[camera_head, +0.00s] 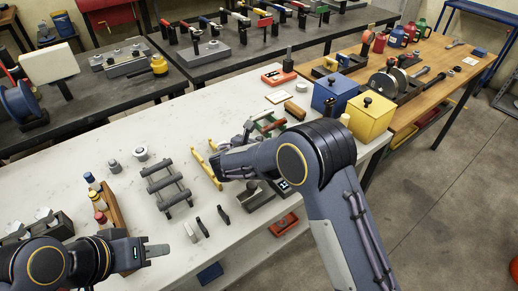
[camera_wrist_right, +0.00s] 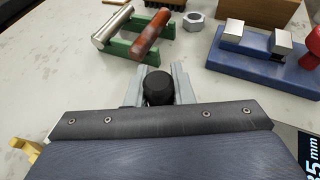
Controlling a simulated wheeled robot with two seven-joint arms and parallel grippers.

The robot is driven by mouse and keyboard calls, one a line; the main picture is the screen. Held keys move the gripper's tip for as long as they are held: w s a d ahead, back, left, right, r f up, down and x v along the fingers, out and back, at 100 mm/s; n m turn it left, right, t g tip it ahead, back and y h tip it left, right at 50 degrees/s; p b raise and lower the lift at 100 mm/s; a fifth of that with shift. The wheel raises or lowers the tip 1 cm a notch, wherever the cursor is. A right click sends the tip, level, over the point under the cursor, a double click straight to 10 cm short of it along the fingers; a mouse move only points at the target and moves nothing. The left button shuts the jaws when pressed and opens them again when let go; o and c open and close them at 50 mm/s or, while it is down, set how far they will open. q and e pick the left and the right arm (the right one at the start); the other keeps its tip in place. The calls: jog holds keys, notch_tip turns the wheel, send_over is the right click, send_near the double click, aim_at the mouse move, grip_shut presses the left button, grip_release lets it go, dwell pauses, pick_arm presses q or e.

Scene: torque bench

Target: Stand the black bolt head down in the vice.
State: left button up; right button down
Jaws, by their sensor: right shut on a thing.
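The black bolt (camera_wrist_right: 158,88) shows in the right wrist view as a dark round end between the two grey fingers of my right gripper (camera_wrist_right: 157,84). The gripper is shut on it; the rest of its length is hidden. The vice (camera_wrist_right: 250,68), a blue base with two grey jaw blocks and a red knob, stands ahead and to the right of the gripper in that view. I see nothing between its jaws. In the head view my right arm seems to cover it. My left gripper (camera_head: 156,250) is over the bench's front left; its finger gap is unclear.
A green rack (camera_wrist_right: 125,45) with a silver and a rusty rod lies just ahead of the right gripper, beside a hex nut (camera_wrist_right: 193,21). A gauge (camera_wrist_right: 309,155) is at the lower right.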

jog(key=shift+r, duration=0.1)
